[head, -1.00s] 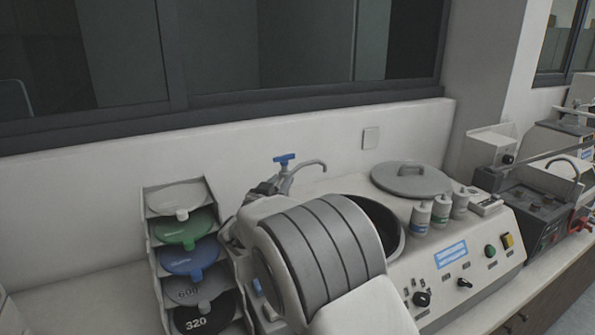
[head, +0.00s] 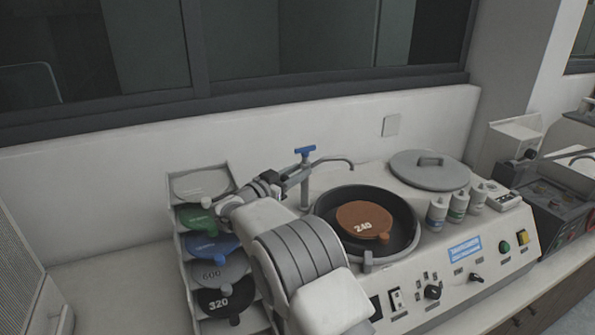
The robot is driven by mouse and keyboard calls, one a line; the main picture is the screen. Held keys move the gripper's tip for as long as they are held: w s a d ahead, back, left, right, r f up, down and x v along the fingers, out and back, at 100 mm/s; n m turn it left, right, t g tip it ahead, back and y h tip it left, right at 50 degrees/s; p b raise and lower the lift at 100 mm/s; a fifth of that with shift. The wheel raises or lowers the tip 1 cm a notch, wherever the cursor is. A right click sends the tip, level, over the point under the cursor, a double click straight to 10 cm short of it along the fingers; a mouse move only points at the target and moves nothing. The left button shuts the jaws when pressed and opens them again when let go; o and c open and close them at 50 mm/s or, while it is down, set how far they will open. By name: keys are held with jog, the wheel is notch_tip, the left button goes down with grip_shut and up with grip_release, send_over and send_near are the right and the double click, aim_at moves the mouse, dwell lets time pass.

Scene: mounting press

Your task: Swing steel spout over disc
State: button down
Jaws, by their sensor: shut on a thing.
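The steel spout (head: 333,159) rises behind the polisher bowl, with a blue T-shaped handle (head: 304,150) on top. Its curved tube points right, and its tip hangs near the bowl's back rim, behind the disc in the picture. The orange-brown disc marked 240 (head: 358,211) lies in the dark round bowl (head: 400,238). My gripper (head: 302,173) reaches in from the left and is shut on the spout, below the blue handle. The exact contact is small and partly hidden by the fingers.
A rack (head: 184,262) of several coloured discs stands left of my arm. A grey lid (head: 430,175) lies right of the spout on the machine top. Several small bottles (head: 437,213) stand right of the bowl. The wall is close behind.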

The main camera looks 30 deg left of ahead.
jog(key=shift+r, duration=0.1)
jog(key=c, duration=0.7)
grip_release()
jog(key=shift+o, duration=0.2)
jog(key=shift+s, duration=0.1)
jog(key=shift+s+a, duration=0.15)
jog(key=shift+s, duration=0.15)
jog(key=b+v, duration=0.2)
jog(key=v, duration=1.4)
jog(key=shift+s+b, duration=0.25)
jog(key=shift+b, duration=0.05)
